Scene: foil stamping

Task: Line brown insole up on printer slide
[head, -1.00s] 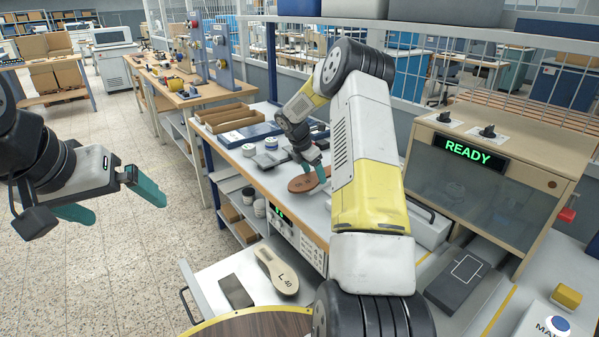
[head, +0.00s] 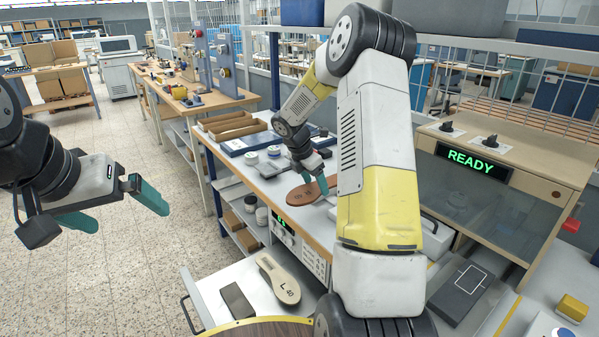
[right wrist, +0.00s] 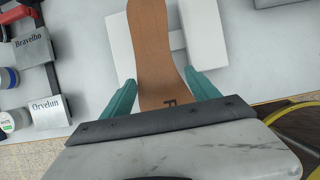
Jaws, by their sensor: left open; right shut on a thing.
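The brown insole (head: 306,192) is at the bench edge in the middle of the head view, partly hidden by my right arm. In the right wrist view the brown insole (right wrist: 154,50) runs lengthwise away from my right gripper (right wrist: 163,93), with a dark letter near its close end. My right gripper (head: 322,183) is shut on this end, one teal finger on each side. White flat pieces lie below it; I cannot tell whether it touches them. My left gripper (head: 125,207) is open and empty over the floor. A dark block with a white outline (head: 455,300), possibly the printer slide, lies at right.
The machine with the READY display (head: 473,162) stands at right. An open drawer at the front holds a beige L 40 sole (head: 278,278) and a dark plate (head: 237,300). Metal name plates (right wrist: 47,111) and jars (right wrist: 13,121) lie left of the insole. A yellow block (head: 572,308) is at right.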

